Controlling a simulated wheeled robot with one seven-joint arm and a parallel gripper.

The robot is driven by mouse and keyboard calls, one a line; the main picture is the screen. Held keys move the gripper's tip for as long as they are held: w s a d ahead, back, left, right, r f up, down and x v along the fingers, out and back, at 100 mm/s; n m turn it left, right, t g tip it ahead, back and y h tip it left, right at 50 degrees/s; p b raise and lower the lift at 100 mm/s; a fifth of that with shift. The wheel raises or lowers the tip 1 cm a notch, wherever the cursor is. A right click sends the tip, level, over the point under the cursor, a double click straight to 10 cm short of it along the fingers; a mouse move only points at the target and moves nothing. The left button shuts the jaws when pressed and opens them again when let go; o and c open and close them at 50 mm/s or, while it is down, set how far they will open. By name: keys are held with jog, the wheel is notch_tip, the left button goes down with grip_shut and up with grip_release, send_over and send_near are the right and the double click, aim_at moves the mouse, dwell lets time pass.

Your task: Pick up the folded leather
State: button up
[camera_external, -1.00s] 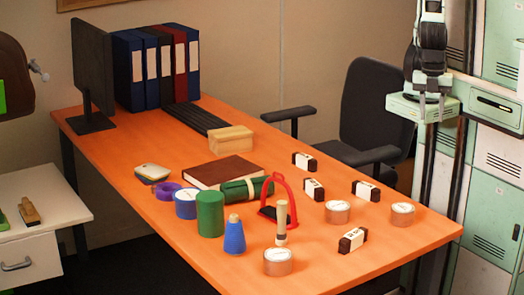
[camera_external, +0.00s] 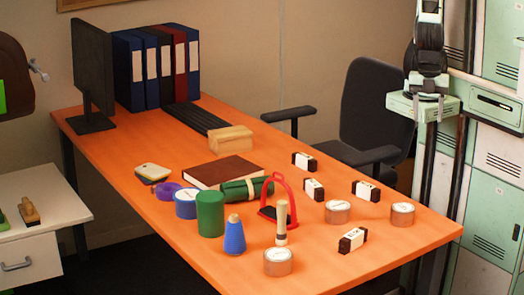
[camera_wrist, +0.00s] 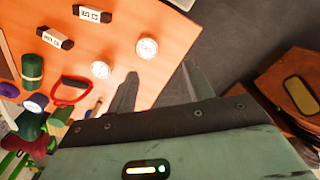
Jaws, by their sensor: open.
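No thing is plainly marked as the folded leather. The likeliest is a green rolled bundle with a tan band (camera_external: 247,188), lying on the orange table in front of a flat brown book-like thing (camera_external: 222,171). A red stirrup-shaped loop (camera_external: 290,183) stands close against its right end. My gripper (camera_external: 431,108) hangs beyond the table's right side, well away from the bundle. In the wrist view my gripper (camera_wrist: 160,84) shows two spread fingers with nothing between them.
A green cylinder (camera_external: 210,214), a blue cone (camera_external: 234,236) and a wooden-handled tool (camera_external: 282,222) crowd the bundle's front. Tape rolls (camera_external: 338,212) and black-and-white blocks (camera_external: 352,240) lie to the right. A tan box (camera_external: 230,139) stands behind. A chair (camera_external: 372,120) is beyond the far edge.

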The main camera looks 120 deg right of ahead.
jog(key=w+d+f+n+p, duration=0.2)
jog(key=w+d+n+p, duration=0.1)
jog(key=w+d+p, duration=0.4)
jog(key=n+y+p, duration=0.1)
jog(key=n, duration=0.8)
send_over(365, 184)
jog(key=d, duration=0.2)
jog(key=f, duration=1.6)
jog(key=shift+w+d, duration=0.2)
jog(key=shift+w, duration=0.2)
jog(key=shift+a+f+p, duration=0.2)
jog(key=shift+f+p, duration=0.1)
jog(key=shift+f, duration=0.8)
jog(key=shift+a+f+p, duration=0.2)
jog(key=shift+f+p, duration=0.1)
jog(key=shift+f, duration=0.75)
jog(key=shift+s+a+f, duration=0.15)
jog(key=shift+a+f, duration=0.05)
jog(key=shift+f, duration=0.15)
jog(key=shift+s+a+f+p, duration=0.1)
jog(key=shift+a+f+p, duration=0.2)
jog(key=shift+f, duration=0.45)
jog(key=shift+s+a+f+p, duration=0.1)
jog(key=shift+f+p, duration=0.25)
jog(key=shift+f, duration=0.35)
jog(key=shift+a+f+p, duration=0.2)
jog(key=shift+f+p, duration=0.15)
jog(key=shift+f, duration=0.4)
grip_shut()
